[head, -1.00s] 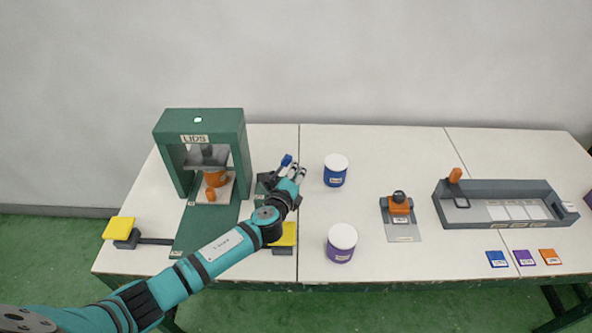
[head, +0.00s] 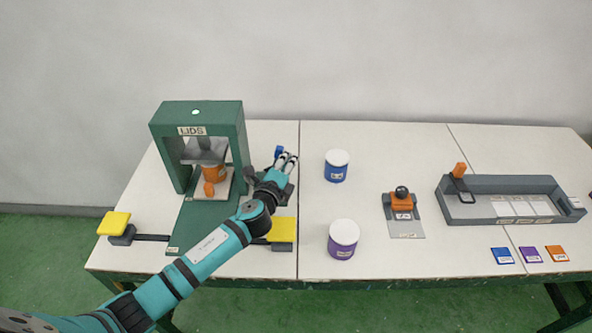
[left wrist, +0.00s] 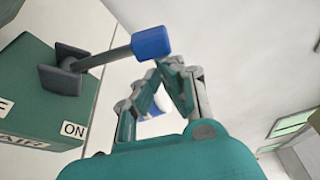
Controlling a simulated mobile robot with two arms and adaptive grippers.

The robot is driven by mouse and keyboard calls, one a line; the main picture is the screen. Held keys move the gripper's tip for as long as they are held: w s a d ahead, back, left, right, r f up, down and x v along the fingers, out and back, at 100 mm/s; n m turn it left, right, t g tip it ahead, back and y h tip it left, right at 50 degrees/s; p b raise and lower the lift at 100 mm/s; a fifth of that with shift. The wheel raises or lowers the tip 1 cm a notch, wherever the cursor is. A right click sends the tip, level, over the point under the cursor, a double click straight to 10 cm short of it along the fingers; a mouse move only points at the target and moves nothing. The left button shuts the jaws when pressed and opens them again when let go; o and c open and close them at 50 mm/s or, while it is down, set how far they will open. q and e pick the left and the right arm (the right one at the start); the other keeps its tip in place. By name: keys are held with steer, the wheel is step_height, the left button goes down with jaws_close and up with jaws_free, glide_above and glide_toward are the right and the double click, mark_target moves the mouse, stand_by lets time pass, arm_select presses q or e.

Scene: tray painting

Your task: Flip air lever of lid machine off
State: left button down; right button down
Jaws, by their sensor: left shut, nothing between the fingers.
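The lid machine (head: 245,140) is a green frame marked LIDS at the back left. Its air lever has a blue tip (head: 278,152) on a grey stem, at the machine's right. In the left wrist view the blue tip (left wrist: 151,42) and stem rise from a dark bracket on a green box (left wrist: 40,90) marked ON and AIR; another label is cut off. My left gripper (head: 287,159) is shut and empty, just right of the blue tip. Its fingers (left wrist: 172,68) show close beside the tip; whether they touch it I cannot tell. My right gripper is out of view.
An orange part (head: 214,174) sits inside the machine. Yellow pads (head: 114,223) (head: 283,229) flank its base. A blue-labelled cup (head: 336,166) and a purple-labelled cup (head: 343,239) stand right of my arm. A grey orange-topped device (head: 402,205) and a grey tray (head: 560,206) stand farther right.

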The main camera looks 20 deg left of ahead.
mark_target(275, 155)
arm_select(q)
steer(key=a+n+b, duration=0.1)
steer(key=b, duration=0.1)
steer(key=s+a+n+t+b, duration=0.1)
steer(key=n+b, duration=0.1)
steer(key=a+r+n+b, duration=0.1)
steer(key=a+n+b, duration=0.1)
steer(key=shift+s+a+t, duration=0.1)
steer(key=shift+s+t, duration=0.05)
steer(key=shift+t, duration=0.25)
steer(key=shift+s+a+r+n+t+y+b, duration=0.1)
steer(key=shift+s+a+n+t+y+b, duration=0.1)
steer(key=shift+a+n+b, duration=0.45)
steer(key=shift+s+a+n+t+y+b, duration=0.15)
steer(key=shift+a+n+b, duration=0.25)
steer(key=shift+n, duration=0.4)
steer(key=shift+s+a+r+n+t+y+b, duration=0.1)
steer(key=shift+a+n+t+b, duration=0.15)
steer(key=shift+a+n+b, duration=0.4)
steer(key=shift+d, duration=0.1)
